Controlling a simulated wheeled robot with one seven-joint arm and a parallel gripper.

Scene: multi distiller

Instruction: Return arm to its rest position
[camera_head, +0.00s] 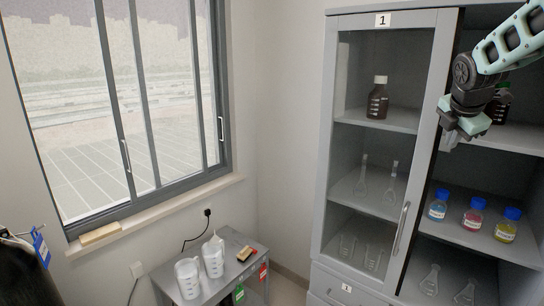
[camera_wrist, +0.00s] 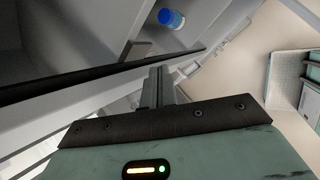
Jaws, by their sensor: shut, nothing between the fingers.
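My gripper (camera_head: 451,137) hangs at the upper right in the head view, in front of the cabinet's right side. Its fingers are shut and hold nothing. In the wrist view the shut fingers (camera_wrist: 160,88) point up past the dark mounting plate, near a cabinet edge. My arm comes in from the top right corner of the head view.
The grey cabinet (camera_head: 333,160) has its left glass door closed; its right side is open. Blue (camera_head: 438,205), red (camera_head: 474,213) and yellow (camera_head: 507,225) bottles stand on a shelf below my gripper. A small table (camera_head: 238,243) with white jugs stands under the window.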

